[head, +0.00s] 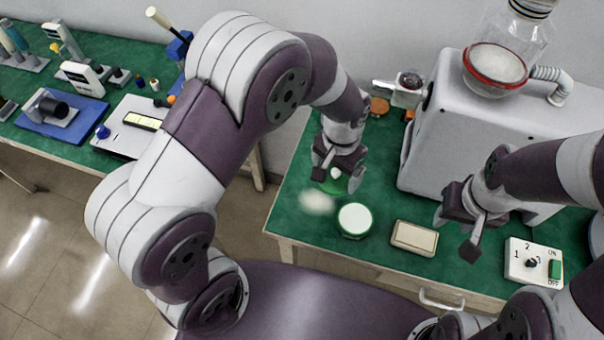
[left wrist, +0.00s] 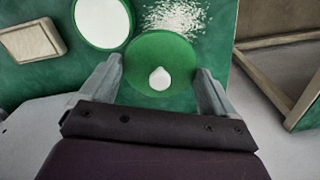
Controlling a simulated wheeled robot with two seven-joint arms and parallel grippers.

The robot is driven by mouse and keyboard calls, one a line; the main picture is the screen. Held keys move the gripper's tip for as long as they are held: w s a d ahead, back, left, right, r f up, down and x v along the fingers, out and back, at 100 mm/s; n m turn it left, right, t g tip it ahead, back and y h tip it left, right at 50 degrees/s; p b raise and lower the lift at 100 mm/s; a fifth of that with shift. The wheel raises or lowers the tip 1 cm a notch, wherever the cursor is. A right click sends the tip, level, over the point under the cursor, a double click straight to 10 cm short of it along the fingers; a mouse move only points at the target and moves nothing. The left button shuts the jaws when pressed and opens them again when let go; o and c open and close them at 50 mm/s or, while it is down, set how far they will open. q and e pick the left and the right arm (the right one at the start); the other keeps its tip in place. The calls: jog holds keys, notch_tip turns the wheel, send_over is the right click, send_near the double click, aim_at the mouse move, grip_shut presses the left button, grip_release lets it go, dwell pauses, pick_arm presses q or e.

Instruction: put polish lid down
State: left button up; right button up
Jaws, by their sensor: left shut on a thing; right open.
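The polish lid (left wrist: 160,62) is a green disc with a white knob. My left gripper (head: 337,180) is shut on it, with one finger at each side of the disc in the left wrist view. In the head view the lid (head: 330,187) is partly hidden under the gripper, near the table's left edge. I cannot tell whether it touches the table. The round green-rimmed tub (head: 355,219), uncovered and white inside, stands just right of and nearer than the lid. It also shows in the left wrist view (left wrist: 102,22). My right gripper (head: 456,233) is open and empty.
A pile of white grains (head: 317,202) lies beside the lid. A beige block (head: 414,238) lies right of the tub. A switch box (head: 520,270) is at the right. A large grey machine (head: 450,135) with a glass vessel stands behind. Another green bench (head: 108,55) holds several tools.

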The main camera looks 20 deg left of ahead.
pick_arm(q)
send_over(309, 187)
jog(key=f, duration=0.4)
jog(key=shift+w+a, duration=0.1)
jog(key=shift+a, duration=0.1)
jog(key=f, duration=0.3)
jog(key=shift+s+d+f, duration=0.25)
jog(key=shift+d, duration=0.1)
jog(key=shift+w+a+f, duration=0.1)
jog(key=shift+a+f, duration=0.1)
jog(key=o, duration=0.7)
jog(key=shift+c, duration=0.2)
jog(key=shift+o, duration=0.4)
jog(key=shift+d, duration=0.1)
jog(key=shift+r, duration=0.1)
notch_tip(309, 187, up, 12)
jog(key=s+a+r+n+t, duration=0.1)
jog(key=s+a+r+n, duration=0.2)
jog(key=s+a, duration=0.4)
jog(key=shift+s+a+n, duration=0.15)
jog(key=shift+s+n, duration=0.65)
